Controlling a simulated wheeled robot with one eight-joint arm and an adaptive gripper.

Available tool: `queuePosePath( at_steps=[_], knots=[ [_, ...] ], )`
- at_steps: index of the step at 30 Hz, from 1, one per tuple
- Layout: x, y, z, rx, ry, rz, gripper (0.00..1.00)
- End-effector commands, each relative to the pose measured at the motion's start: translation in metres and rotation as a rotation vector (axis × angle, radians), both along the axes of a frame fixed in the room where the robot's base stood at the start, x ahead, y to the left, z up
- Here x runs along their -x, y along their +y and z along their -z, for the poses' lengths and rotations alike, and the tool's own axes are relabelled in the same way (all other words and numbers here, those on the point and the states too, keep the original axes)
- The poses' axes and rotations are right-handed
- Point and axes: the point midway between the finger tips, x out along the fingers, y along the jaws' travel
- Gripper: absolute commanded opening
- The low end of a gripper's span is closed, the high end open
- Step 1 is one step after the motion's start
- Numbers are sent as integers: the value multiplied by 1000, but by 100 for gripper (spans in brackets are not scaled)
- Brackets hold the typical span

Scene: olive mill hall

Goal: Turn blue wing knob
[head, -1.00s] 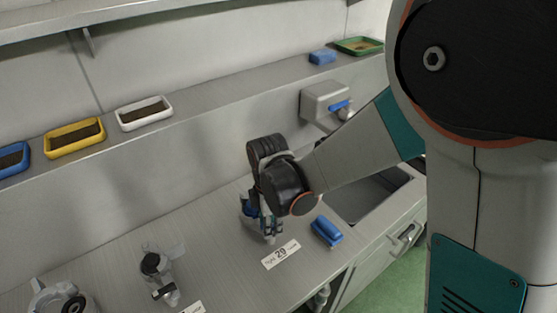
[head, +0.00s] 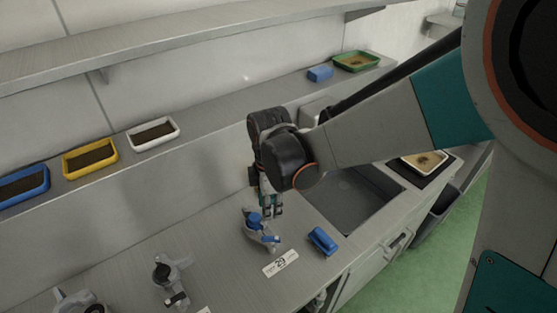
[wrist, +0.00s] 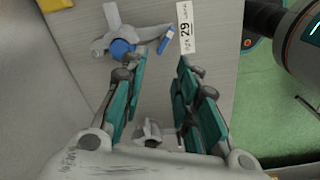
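A grey fixture (head: 252,232) stands on the bench with a round blue knob (head: 256,218) on top and a small blue bar (head: 271,239) beside it, toward the label. In the wrist view, the blue knob (wrist: 122,48) and blue bar (wrist: 167,39) show beyond the fingertips. Which blue part is the wing is hard to tell. My gripper (head: 271,210) points down just behind the fixture in the head view. In the wrist view, its teal-padded fingers (wrist: 160,66) are spread wide with nothing held between their tips.
A label reading 29 (head: 281,263) lies in front of the fixture. A blue block (head: 322,241) lies to its right, before the sink (head: 358,205). A similar fixture with a black knob (head: 163,272) stands at left. Coloured trays, including a yellow one (head: 90,158), line the shelf.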

Motion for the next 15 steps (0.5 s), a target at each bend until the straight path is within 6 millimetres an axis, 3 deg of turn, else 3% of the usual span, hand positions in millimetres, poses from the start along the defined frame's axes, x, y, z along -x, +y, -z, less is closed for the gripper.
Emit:
queuePosePath(
  at_steps=[1,15],
  knots=[
    [-5,-1,8,-11,-7,41,28],
    [-57,-9,22,-164,-67,572,28]
  ],
)
